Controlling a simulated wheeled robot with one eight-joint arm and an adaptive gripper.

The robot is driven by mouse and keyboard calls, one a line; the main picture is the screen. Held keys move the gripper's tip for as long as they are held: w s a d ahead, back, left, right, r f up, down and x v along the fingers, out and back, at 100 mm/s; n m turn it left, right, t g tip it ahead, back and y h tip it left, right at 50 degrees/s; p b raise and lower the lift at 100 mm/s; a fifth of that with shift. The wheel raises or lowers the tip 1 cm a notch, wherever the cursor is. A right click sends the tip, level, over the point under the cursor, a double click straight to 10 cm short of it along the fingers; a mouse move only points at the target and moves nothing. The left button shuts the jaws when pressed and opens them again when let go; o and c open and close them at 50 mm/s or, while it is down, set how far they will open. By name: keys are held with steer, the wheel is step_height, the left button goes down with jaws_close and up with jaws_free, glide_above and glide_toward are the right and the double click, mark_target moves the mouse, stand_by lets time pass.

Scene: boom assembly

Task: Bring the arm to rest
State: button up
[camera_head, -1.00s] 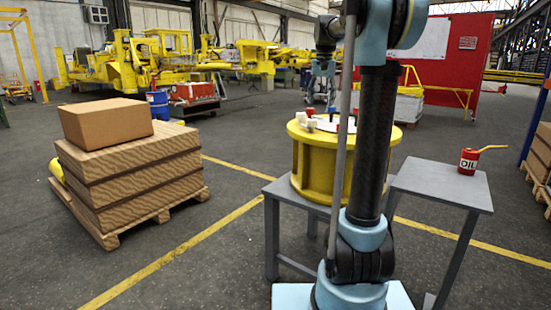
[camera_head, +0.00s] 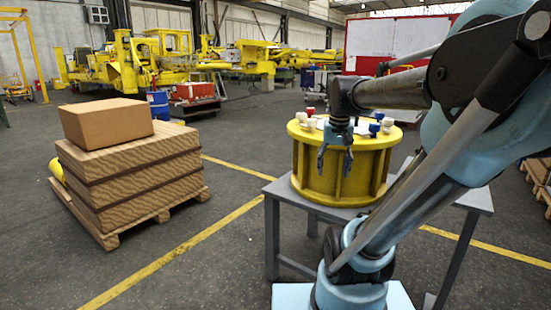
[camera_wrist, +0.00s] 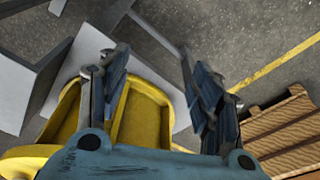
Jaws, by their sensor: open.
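My gripper (camera_head: 335,162) hangs fingers-down in front of the yellow flanged drum (camera_head: 318,182) in the head view. It is open and empty. The yellow drum (camera_wrist: 145,120) shows there at the lower left, partly behind the left finger. My arm reaches across the right side of the head view, bent at the elbow. Several small red, white and blue pieces sit on the drum's top, some hidden by my arm.
The drum stands on a grey table (camera_head: 285,200). A pallet stack with a cardboard box (camera_head: 107,122) stands at the left. The floor between is clear.

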steer(key=s+f+n, duration=0.1)
steer(key=s+f, duration=1)
steer(key=f, duration=0.4)
steer(key=shift+s+n, duration=0.3)
steer(key=shift+s, duration=0.05)
steer(key=shift+d, duration=0.1)
